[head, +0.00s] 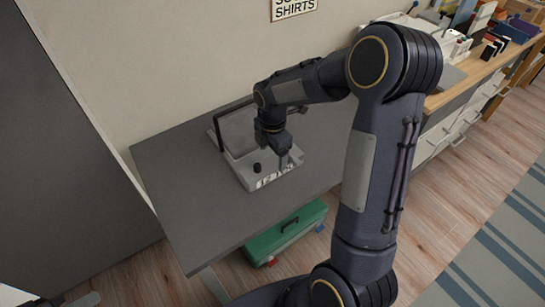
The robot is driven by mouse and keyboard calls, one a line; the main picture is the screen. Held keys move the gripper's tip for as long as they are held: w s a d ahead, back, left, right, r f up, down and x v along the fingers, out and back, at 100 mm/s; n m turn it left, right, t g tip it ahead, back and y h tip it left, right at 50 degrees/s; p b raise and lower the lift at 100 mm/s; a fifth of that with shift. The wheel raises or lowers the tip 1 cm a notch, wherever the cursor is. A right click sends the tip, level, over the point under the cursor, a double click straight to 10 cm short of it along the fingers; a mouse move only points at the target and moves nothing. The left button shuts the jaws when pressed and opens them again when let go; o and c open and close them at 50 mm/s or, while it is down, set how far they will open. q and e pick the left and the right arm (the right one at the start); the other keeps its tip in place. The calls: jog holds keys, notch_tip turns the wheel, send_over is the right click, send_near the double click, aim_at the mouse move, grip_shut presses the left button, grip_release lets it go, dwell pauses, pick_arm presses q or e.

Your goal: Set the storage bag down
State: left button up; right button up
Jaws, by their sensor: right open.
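I cannot make out a storage bag for certain. A grey-white device (246,174) with a black knob and printed digits on its front edge stands on the grey desk (190,222), near the wall. My right gripper (287,160) points down over the right part of this device. It is open, and I see nothing held in it. The arm hides part of the device, and I cannot tell whether the fingers touch it. A green case (284,236) with a dark handle sits on the floor under the desk's front edge. I cannot identify my left gripper.
A wooden-topped cabinet (462,88) with white drawers stands at the right, crowded with bottles, boxes and books. The desk's left and front parts are bare. A sign (293,8) hangs on the wall. A striped blue-grey rug (495,255) lies on the wood floor.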

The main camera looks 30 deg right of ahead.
jog(key=s+r+m+t+y, duration=0.1)
jog(key=s+r+m, duration=0.15)
jog(key=r, duration=0.45)
jog(key=s+r+m, duration=0.2)
jog(key=s+r, duration=0.1)
jog(key=r, duration=0.3)
jog(key=s+a+m+t+y, duration=0.1)
jog(key=s+a+m+t, duration=0.1)
jog(key=s+m, duration=0.6)
jog(key=s+a+m+t+y, duration=0.1)
jog(key=s+a+m+t, duration=0.1)
jog(key=s+a+m, duration=0.3)
jog(key=s+m+p, duration=0.1)
jog(key=s+m, duration=0.2)
jog(key=shift+s+a+r+t+y, duration=0.15)
jog(key=shift+s+r+t+y, duration=0.15)
jog(key=shift+s+r+y, duration=0.1)
